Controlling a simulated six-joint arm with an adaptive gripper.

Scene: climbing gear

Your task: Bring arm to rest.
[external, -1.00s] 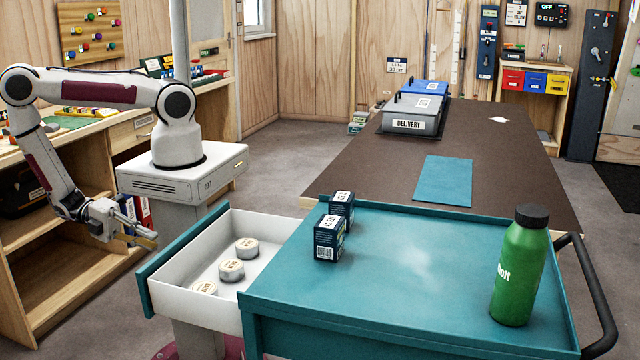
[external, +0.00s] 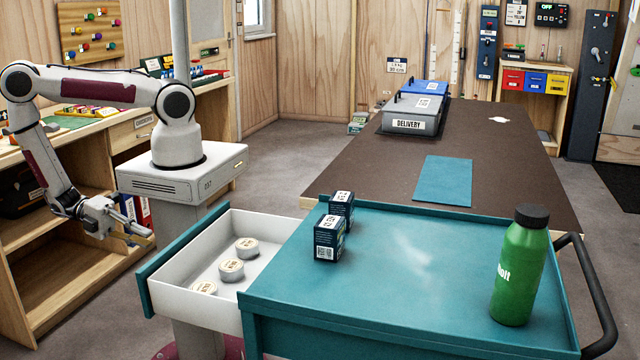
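My arm reaches out to the left of its base and bends down. My gripper (external: 142,237) hangs at the left, in front of the wooden shelf unit and just left of the open drawer's teal front. Its fingers look apart with nothing between them, and it touches nothing that I can see.
The open white drawer (external: 190,267) holds three round tins (external: 231,270). The teal cart top (external: 400,270) carries two dark boxes (external: 329,238) and a green bottle (external: 520,268). A grey delivery box (external: 412,116) stands on the dark table (external: 370,170) behind.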

